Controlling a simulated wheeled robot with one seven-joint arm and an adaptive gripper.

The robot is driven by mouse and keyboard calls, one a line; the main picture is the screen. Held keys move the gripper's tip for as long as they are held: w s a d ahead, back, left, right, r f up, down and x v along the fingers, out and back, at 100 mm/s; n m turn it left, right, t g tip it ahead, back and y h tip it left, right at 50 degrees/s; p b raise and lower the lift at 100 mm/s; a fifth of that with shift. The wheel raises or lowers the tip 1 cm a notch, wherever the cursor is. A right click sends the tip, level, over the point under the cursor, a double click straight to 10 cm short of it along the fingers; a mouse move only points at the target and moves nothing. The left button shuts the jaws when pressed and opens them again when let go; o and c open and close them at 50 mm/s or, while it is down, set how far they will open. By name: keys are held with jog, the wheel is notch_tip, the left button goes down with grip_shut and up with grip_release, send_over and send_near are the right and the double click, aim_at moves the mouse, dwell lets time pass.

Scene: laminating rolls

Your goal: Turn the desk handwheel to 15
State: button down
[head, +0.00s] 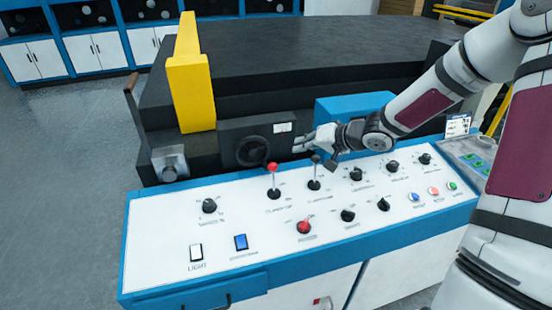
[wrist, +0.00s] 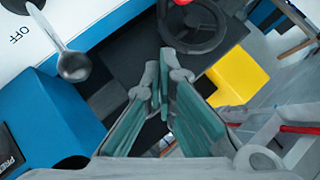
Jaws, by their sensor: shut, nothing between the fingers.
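The desk handwheel (head: 252,151) is a black wheel on the face of a dark box behind the white control desk (head: 170,240). A small white display (head: 283,127) sits at the box's upper right; its figures are too small to read. The handwheel also shows at the top of the wrist view (wrist: 192,25). My gripper (head: 299,143) is just right of the handwheel, apart from it as far as I can tell. In the wrist view its fingers (wrist: 158,72) are close together, pointing towards the wheel, with nothing held.
A red-knobbed lever (head: 272,168) and a black-knobbed lever (head: 315,160) stand up from the desk near my gripper. Several dials and buttons cover the desk. A yellow block (head: 190,85) rises behind the handwheel box, and a blue box (head: 350,104) stands to the right.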

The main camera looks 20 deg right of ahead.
aim_at(254, 157)
jog(key=x, duration=0.3)
jog(key=s+x, duration=0.1)
jog(key=x, duration=0.2)
jog(key=f+b+x, duration=0.1)
jog(key=x, duration=0.2)
jog(key=shift+a+f, duration=0.2)
jog(key=shift+a, duration=0.35)
jog(key=shift+a+f, duration=0.4)
jog(key=shift+f, duration=0.15)
jog(key=shift+f+m+y, duration=0.3)
jog(key=shift+f+y, duration=0.15)
jog(key=shift+y, duration=0.05)
jog(key=shift+a+f, duration=0.1)
